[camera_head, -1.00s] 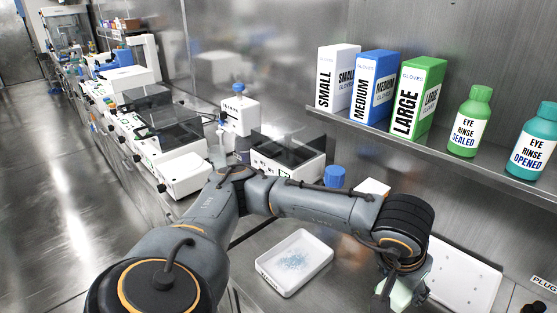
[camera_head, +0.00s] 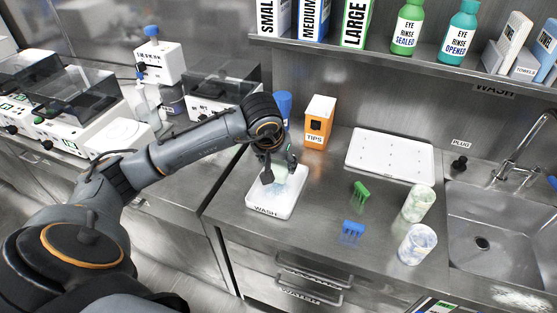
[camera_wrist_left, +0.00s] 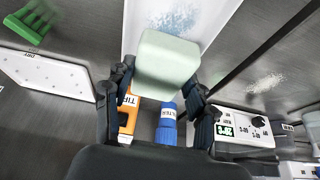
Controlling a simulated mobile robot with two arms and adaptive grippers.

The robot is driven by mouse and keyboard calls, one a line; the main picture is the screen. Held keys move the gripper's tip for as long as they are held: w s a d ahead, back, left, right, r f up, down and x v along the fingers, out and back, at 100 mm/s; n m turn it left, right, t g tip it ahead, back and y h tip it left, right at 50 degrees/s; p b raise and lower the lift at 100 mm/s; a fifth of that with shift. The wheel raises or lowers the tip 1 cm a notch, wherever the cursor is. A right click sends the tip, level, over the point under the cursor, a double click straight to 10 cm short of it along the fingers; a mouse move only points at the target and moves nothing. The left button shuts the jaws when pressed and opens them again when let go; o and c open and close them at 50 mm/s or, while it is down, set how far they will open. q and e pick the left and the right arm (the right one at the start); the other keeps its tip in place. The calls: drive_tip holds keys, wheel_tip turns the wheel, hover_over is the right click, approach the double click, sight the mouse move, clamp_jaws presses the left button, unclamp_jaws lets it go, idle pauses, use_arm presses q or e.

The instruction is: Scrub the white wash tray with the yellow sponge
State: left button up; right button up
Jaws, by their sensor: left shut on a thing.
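The white wash tray (camera_head: 262,208), marked WASH, lies on the steel counter with pale blue residue inside. It also shows at the top of the left wrist view (camera_wrist_left: 215,14). My left gripper (camera_head: 276,170) is over the tray. In the left wrist view my left gripper (camera_wrist_left: 160,90) is shut on a pale green, rounded block, the sponge (camera_wrist_left: 167,62); it looks pale green rather than yellow. The sponge is mostly hidden by the gripper in the head view. I cannot tell whether it touches the tray floor. My right gripper is not in view.
An orange tips box (camera_head: 319,120) and a blue bottle (camera_head: 284,100) stand behind the tray. A white drying board (camera_head: 390,156), green rack (camera_head: 361,191), blue rack (camera_head: 352,232) and two cups (camera_head: 418,204) lie to the right, before the sink (camera_head: 500,230). A shelf (camera_head: 390,62) runs above.

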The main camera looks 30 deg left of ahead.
sight(278, 190)
use_arm(q)
wheel_tip(278, 190, down, 4)
drive_tip(key=shift+s+r+b, duration=0.1)
drive_tip(key=shift+b, duration=0.85)
drive_tip(key=shift+f+b, duration=0.35)
drive_tip(key=shift+f, duration=0.3)
drive_tip(key=shift+a+f, duration=0.1)
drive_tip(key=shift+f, duration=0.3)
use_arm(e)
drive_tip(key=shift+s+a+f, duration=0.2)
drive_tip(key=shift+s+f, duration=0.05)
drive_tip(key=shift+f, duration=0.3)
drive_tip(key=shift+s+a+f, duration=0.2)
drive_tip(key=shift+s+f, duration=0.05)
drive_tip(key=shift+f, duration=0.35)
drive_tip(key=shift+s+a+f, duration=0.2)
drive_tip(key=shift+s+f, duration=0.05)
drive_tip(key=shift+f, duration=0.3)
use_arm(q)
drive_tip(key=shift+f+b, duration=0.7)
drive_tip(key=shift+b, duration=0.25)
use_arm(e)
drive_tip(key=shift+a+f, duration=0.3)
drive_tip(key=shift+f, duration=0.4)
